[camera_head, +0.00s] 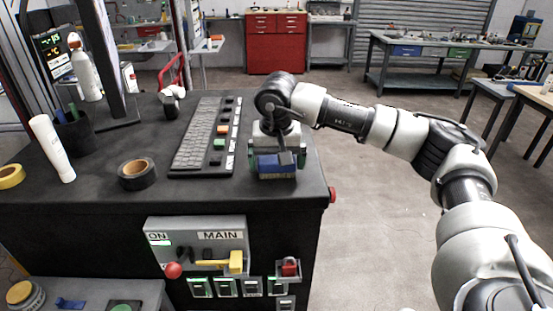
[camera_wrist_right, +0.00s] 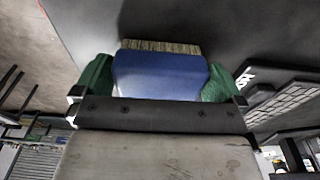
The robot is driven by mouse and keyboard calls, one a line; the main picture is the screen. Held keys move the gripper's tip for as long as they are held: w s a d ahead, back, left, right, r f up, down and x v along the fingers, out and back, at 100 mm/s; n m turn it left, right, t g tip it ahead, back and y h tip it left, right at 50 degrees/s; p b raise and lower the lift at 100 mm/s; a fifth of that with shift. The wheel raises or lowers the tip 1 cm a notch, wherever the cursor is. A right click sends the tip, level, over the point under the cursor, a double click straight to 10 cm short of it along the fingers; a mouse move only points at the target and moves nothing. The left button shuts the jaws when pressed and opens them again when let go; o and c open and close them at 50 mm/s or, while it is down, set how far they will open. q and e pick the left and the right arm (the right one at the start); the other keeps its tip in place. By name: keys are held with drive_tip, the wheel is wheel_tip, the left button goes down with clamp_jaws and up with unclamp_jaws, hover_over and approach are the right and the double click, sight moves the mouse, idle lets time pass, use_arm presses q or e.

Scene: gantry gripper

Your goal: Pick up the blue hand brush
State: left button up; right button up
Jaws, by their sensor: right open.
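The blue hand brush (camera_head: 276,168) is on the dark top of the control console, near its front right edge. My right gripper (camera_head: 277,159) is directly over the brush, with the jaws pointing down and open. In the right wrist view, the blue brush (camera_wrist_right: 160,76) lies between the two green fingertips, with its tan bristles at the far side. The fingers are on either side of the brush; I cannot tell whether they touch it. Part of the brush is hidden behind the gripper body. My left gripper is not in view.
A keyboard panel (camera_head: 203,135) lies just left of the gripper. A red button (camera_head: 332,194) juts from the console's right edge. Open floor lies to the right.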

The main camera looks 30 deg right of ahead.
drive_tip(key=shift+d+f, duration=0.1)
drive_tip(key=shift+f, duration=0.5)
drive_tip(key=shift+w, duration=0.1)
drive_tip(key=c, duration=0.7)
drive_tip(key=shift+o, duration=0.2)
drive_tip(key=shift+r+b, duration=0.3)
drive_tip(key=shift+r, duration=0.25)
wheel_tip(320, 180, up, 2)
drive_tip(key=shift+r+b, duration=0.2)
drive_tip(key=shift+b, duration=0.35)
drive_tip(key=shift+s+d+r+b, duration=0.4)
drive_tip(key=shift+s+d+r, duration=0.05)
drive_tip(key=shift+s+r, duration=0.15)
drive_tip(key=s+d+r+b, duration=0.1)
drive_tip(key=s+d+r, duration=0.4)
drive_tip(key=s, duration=0.3)
drive_tip(key=shift+s+d+r, duration=0.3)
drive_tip(key=shift+r, duration=0.4)
